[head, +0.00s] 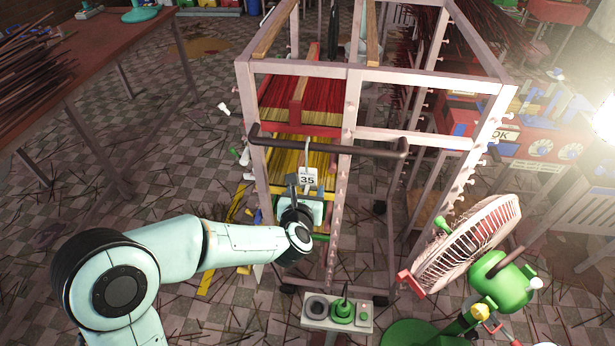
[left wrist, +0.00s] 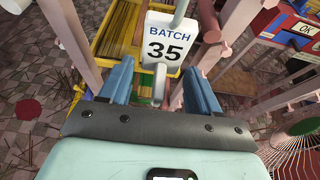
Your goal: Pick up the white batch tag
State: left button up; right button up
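The white batch tag (head: 308,176) reads 35 and hangs at the front of the metal rack (head: 352,95). In the left wrist view the tag (left wrist: 164,40) faces me with "BATCH 35" on it and hangs from a pale hook or strap at its top. My left gripper (head: 306,189) is just below the tag in the head view. In the left wrist view its two blue fingers (left wrist: 160,80) are spread apart, with the tag's lower end between or just beyond them. I cannot tell whether they touch it. My right gripper is not in view.
The rack holds trays of red and yellow sticks (head: 302,155), and a dark handle bar (head: 330,146) crosses its front above the tag. A pink fan (head: 470,240) stands to the right. A control box (head: 337,312) is below. Loose sticks litter the checkered floor.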

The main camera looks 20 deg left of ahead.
pick_arm(q)
jog(key=c, duration=0.7)
jog(key=shift+c, duration=0.2)
